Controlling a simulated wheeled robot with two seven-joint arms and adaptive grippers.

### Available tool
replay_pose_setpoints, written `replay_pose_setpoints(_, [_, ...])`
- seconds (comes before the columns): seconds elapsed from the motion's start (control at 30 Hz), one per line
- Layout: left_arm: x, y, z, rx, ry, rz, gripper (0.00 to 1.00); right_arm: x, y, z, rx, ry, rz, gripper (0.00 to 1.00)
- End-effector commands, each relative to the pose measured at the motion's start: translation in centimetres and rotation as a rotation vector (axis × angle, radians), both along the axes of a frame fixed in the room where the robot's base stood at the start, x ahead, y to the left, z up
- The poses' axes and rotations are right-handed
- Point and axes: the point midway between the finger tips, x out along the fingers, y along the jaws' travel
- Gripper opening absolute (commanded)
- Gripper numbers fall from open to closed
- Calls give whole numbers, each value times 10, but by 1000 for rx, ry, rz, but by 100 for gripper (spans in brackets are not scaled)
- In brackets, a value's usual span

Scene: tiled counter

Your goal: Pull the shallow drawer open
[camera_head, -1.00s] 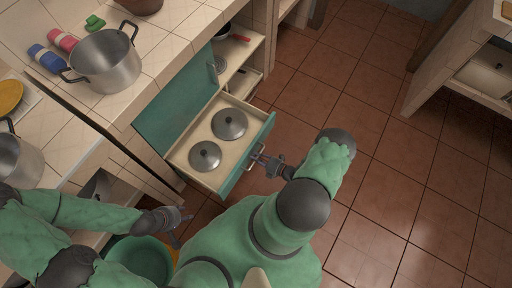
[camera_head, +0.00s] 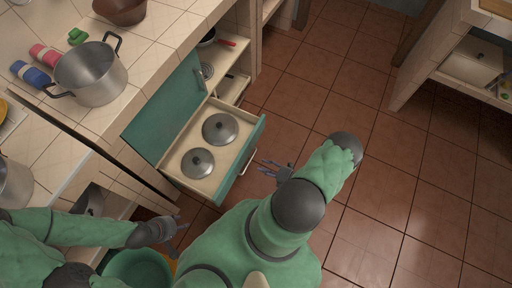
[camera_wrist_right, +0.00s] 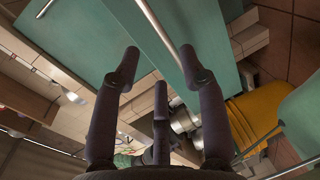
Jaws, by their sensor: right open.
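The shallow drawer (camera_head: 178,176) is pulled well out below the counter, with a green front and a pale inside. Two grey lids (camera_head: 219,128) lie in it. Its metal bar handle (camera_head: 249,161) runs along the front, and a bar also shows close ahead in the right wrist view (camera_wrist_right: 165,35). My right gripper (camera_head: 262,168) is open and empty, just off the handle and apart from it; its spread fingers also show in the right wrist view (camera_wrist_right: 158,75). My left gripper (camera_head: 178,222) is low at the left, away from the drawer; its fingers are too small to read.
A green door (camera_head: 165,115) stands open beside the drawer. A steel pot (camera_head: 91,75) and a brown bowl (camera_head: 120,10) stand on the tiled counter. A green tub (camera_head: 138,268) is below my left arm. The floor (camera_head: 400,170) at right is clear.

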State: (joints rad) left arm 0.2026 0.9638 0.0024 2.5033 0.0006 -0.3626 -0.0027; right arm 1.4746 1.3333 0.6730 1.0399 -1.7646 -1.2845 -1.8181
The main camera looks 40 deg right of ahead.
Motion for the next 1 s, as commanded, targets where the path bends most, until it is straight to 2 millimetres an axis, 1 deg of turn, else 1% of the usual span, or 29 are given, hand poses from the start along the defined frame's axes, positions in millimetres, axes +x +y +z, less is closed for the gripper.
replay_pose_setpoints(0.03, [0,0,0,0,0,0,40,-8,-4,1,0,1,-4,43])
replay_pose_setpoints(0.1, [0,0,0,0,0,0,40,-16,-6,3,0,0,-3,43])
replay_pose_setpoints(0.3, [0,0,0,0,0,0,40,-28,-10,6,1,0,-1,43])
replay_pose_setpoints(1.0, [0,0,0,0,0,0,40,-29,-10,6,0,0,0,43])
